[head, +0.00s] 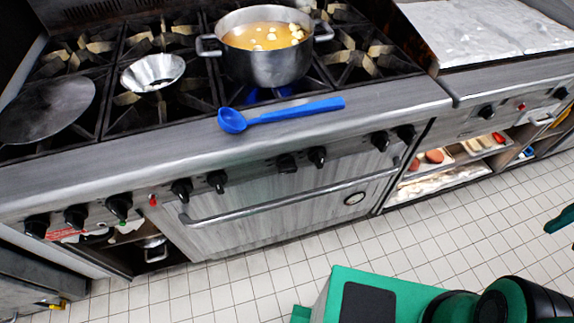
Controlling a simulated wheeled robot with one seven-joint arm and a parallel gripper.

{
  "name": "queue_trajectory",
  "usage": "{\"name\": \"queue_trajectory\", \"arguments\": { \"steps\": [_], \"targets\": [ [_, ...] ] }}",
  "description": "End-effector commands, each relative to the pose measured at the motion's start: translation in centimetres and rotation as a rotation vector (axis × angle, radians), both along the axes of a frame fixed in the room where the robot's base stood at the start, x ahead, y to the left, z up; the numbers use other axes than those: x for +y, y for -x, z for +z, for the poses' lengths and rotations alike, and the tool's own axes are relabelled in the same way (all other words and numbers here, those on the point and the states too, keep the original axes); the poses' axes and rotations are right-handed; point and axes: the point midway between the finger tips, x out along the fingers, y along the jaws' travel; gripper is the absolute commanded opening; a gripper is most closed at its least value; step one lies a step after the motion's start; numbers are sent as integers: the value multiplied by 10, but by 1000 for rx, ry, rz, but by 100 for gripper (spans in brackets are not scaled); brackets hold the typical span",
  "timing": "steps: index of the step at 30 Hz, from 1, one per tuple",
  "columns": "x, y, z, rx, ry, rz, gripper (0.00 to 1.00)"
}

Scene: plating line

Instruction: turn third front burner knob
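The range's front panel carries a row of several black knobs. Counting from the left, the first (37,225), second (76,215) and third (119,206) sit close together at the left end. Farther right are knobs in the middle (181,190), (217,180), (287,163), (317,156) and at the right end (380,140), (405,133). The frame does not show which of them work front burners. A blue flame (255,95) burns under the pot. My gripper is not in view; only green and black parts of my body show at the lower right.
A steel pot (268,68) of yellow liquid, a bowl (153,72) and a dark pan (46,110) stand on the grates. A blue ladle (280,113) lies on the front ledge. An oven handle (290,203) juts out below the knobs. The tiled floor (230,280) in front is clear.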

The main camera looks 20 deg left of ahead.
Motion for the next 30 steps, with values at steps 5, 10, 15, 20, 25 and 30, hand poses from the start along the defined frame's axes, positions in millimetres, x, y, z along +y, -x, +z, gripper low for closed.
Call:
{"name": "queue_trajectory", "arguments": {
  "steps": [5, 10, 15, 20, 25, 30],
  "targets": [
    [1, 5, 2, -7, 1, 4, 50],
    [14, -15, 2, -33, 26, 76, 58],
    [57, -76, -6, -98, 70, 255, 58],
    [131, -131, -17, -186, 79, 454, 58],
    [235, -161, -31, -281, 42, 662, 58],
    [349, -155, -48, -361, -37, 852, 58]
  ]
}}
